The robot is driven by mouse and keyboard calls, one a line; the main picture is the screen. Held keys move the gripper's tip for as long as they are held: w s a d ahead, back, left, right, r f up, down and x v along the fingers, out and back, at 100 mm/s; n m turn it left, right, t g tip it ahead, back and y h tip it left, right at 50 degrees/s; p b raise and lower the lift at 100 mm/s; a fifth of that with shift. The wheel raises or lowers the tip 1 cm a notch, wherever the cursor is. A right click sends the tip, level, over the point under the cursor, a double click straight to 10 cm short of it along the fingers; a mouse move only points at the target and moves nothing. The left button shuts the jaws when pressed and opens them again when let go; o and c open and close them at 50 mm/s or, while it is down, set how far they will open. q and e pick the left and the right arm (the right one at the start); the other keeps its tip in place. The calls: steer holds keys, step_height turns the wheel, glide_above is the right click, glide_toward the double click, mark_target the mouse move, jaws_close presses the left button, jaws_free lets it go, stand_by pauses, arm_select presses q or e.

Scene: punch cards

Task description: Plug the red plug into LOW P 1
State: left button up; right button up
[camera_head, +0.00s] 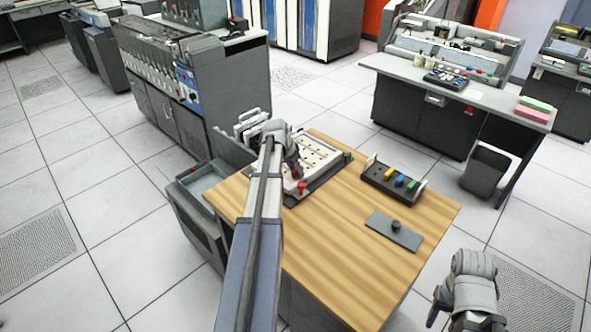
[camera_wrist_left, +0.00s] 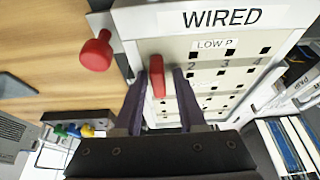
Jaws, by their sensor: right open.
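The white WIRED panel (camera_head: 322,160) lies on the wooden desk. In the left wrist view its LOW P label (camera_wrist_left: 214,44) sits above a row of square holes numbered 2, 3 and 4. The red plug (camera_wrist_left: 157,76) stands at the left end of that row, by the position left of 2; how deep it sits is unclear. My left gripper (camera_wrist_left: 160,86) has a finger on each side of the plug; contact is unclear. In the head view this gripper (camera_head: 295,165) is over the panel. My right gripper (camera_head: 465,302) is open and empty, off the desk's right side.
A red knob (camera_wrist_left: 96,51) sticks up at the panel's edge. A rack of coloured plugs (camera_head: 393,182) and a grey plate with a dark knob (camera_head: 394,229) lie to the right on the desk (camera_head: 340,265). The desk's front is clear.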

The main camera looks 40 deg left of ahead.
mark_target(290, 180)
arm_select(q)
steer(key=p+v, duration=0.6)
steer(key=v, duration=0.1)
steer(key=shift+s+r, duration=0.2)
steer(key=shift+r, duration=0.05)
stand_by(0.3)
steer(key=s+d+f+m+g, duration=0.1)
steer(key=s+d+m+g, duration=0.15)
steer(key=d, duration=2.55)
steer(key=s+d+g+y, duration=0.1)
steer(key=s+d, duration=0.6)
steer(key=d, duration=0.3)
steer(key=s+d+g, duration=0.1)
steer(key=s+d, duration=0.6)
steer(key=d, duration=0.3)
steer(key=shift+s+f+y, duration=0.2)
steer(key=shift+f+y, duration=0.1)
steer(key=shift+y, duration=0.1)
